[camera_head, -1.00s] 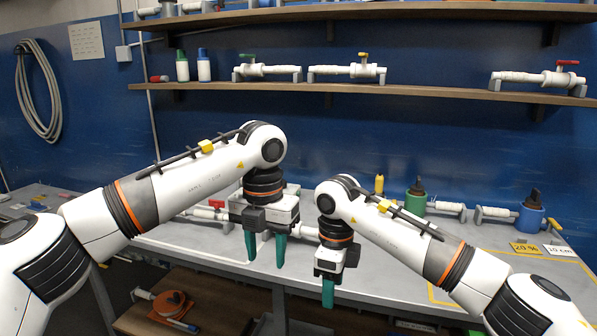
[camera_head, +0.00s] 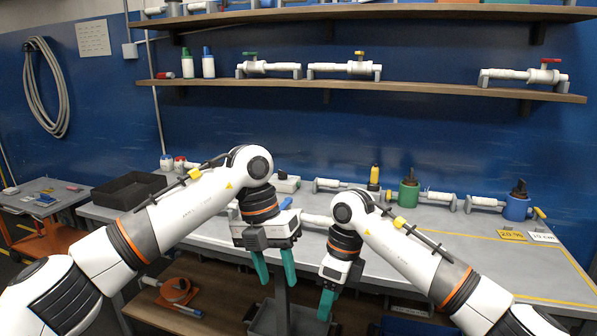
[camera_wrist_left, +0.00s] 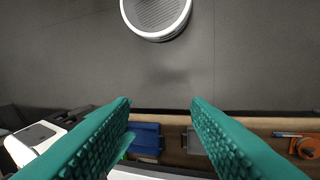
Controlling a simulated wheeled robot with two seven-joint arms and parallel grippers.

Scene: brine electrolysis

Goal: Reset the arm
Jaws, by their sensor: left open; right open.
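My left gripper (camera_head: 274,268) is in the middle of the head view, in front of the workbench's front edge. Its two teal fingers point down, spread apart, with nothing between them. In the left wrist view the same open fingers (camera_wrist_left: 160,105) are apart over grey floor and a brown lower shelf. My right gripper (camera_head: 328,302) hangs just to the right of the left one, pointing down. Its teal fingers overlap from this angle and no object shows in them. Both grippers are apart from the bench things.
The grey workbench (camera_head: 400,245) bears a green container (camera_head: 408,195), a blue container (camera_head: 515,208) and a black tray (camera_head: 128,190). Orange and grey items (camera_head: 175,290) lie on the lower shelf (camera_head: 220,300). A tool cart (camera_head: 40,200) stands left. Pipe assemblies rest on the wall shelf (camera_head: 350,86).

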